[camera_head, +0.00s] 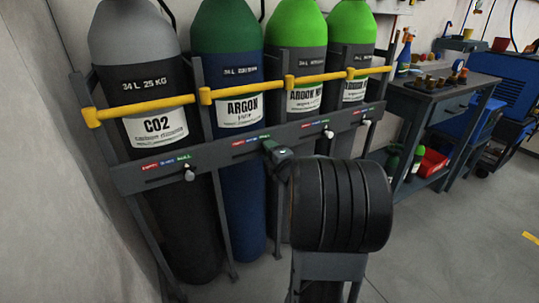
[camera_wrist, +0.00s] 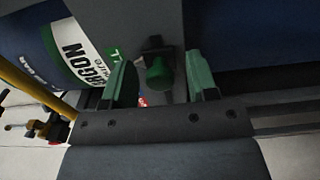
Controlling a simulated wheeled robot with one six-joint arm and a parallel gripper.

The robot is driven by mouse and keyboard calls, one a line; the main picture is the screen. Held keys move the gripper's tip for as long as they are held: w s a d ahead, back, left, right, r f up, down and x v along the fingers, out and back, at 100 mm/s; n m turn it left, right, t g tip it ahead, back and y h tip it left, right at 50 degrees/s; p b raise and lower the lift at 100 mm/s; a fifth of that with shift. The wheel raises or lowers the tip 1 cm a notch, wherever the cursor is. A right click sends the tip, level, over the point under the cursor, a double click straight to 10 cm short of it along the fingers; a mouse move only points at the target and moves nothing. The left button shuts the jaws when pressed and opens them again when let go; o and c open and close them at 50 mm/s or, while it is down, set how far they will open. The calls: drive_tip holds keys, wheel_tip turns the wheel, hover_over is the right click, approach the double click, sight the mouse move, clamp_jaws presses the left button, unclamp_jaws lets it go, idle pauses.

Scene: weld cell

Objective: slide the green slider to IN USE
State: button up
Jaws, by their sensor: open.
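The green slider (camera_wrist: 158,74) is a small green knob on a dark stem, in the wrist view. My gripper (camera_wrist: 158,62) is open, with one green-grey finger on each side of the knob and a visible gap to each. In the head view my gripper (camera_head: 276,150) is at the rail, at the right end of the argon label strip (camera_head: 250,141), and hides the slider. The strip is red, blue and green from left to right; its words are too small to read surely there.
A CO2 bottle (camera_head: 150,125) stands left and two green-topped bottles (camera_head: 300,62) stand right, each with a pale knob on the rail. Yellow bars (camera_head: 245,88) cross the bottles above the rail. A workbench (camera_head: 440,88) stands at the right, with open floor before it.

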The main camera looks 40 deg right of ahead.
drive_tip(key=shift+c, duration=0.3)
clamp_jaws()
idle(0.3)
